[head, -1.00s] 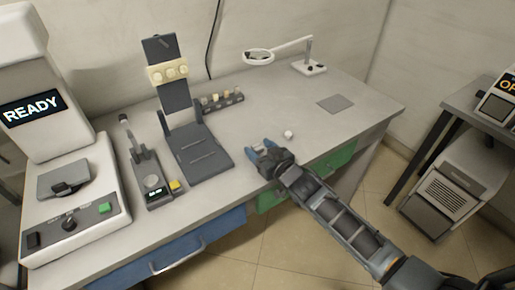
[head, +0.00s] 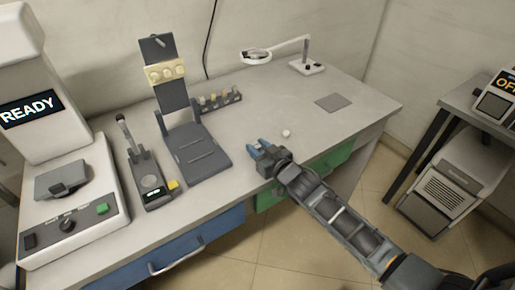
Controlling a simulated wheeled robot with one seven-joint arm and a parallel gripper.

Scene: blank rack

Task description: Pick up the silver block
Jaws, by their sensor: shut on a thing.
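I see no other silver block clearly on the bench.
A small white ball-like piece (head: 286,133) lies just right of my gripper. A dark stand (head: 198,153) is to the left, with a rack of small pieces (head: 220,101) behind it. A magnifier lamp (head: 306,66) and flat grey plate (head: 329,103) are at the back right.

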